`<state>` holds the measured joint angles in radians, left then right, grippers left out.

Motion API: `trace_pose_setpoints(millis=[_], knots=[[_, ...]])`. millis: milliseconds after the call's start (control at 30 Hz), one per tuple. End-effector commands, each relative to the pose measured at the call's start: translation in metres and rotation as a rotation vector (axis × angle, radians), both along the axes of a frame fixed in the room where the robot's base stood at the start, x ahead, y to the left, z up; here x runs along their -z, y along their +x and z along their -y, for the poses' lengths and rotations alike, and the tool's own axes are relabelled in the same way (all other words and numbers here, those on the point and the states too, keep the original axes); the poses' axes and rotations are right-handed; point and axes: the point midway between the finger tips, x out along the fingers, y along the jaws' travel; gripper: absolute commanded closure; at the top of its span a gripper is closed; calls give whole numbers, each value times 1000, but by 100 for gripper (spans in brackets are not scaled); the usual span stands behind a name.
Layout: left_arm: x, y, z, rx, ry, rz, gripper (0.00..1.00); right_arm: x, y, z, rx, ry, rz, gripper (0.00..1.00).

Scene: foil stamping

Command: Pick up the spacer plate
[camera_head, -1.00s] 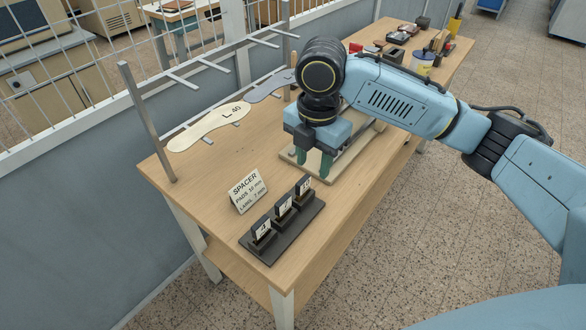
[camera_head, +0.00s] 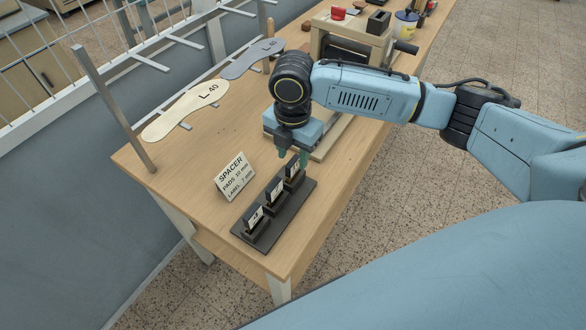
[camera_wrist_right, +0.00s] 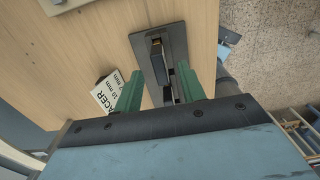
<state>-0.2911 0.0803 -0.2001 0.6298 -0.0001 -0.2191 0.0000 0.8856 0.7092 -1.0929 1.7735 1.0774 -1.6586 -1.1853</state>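A dark rack (camera_head: 302,196) on the near part of the wooden table holds three upright dark spacer plates with white labels: a near one (camera_head: 255,222), a middle one (camera_head: 275,194) and a far one (camera_head: 292,172). The labels are too small to read surely. My right gripper (camera_head: 293,155) points down just above the far plate. In the right wrist view the gripper (camera_wrist_right: 159,88) is open, its green fingers apart with the rack (camera_wrist_right: 176,38) showing between and beyond them. Contact with a plate cannot be told. My left gripper is not in view.
A sign (camera_head: 234,177) reading "SPACER, PADS 10 mm, LABEL 7 mm" stands left of the rack. A press-like device (camera_head: 350,45) stands farther back. The table's left front is clear.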

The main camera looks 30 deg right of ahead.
Motion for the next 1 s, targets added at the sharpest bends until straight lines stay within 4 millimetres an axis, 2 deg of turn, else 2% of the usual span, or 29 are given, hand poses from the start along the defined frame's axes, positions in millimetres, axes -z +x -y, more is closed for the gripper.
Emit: trace_pose_setpoints(millis=[100,200,467,800,1000], knots=[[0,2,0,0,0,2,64,19,-1,0,1,0,-1,60],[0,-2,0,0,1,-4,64,28,-1,1,0,-1,0,60],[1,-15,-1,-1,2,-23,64,31,-1,1,-1,-1,2,60],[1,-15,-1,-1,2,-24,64,31,-1,1,0,0,1,100],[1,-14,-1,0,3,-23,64,30,0,1,0,0,2,100]])
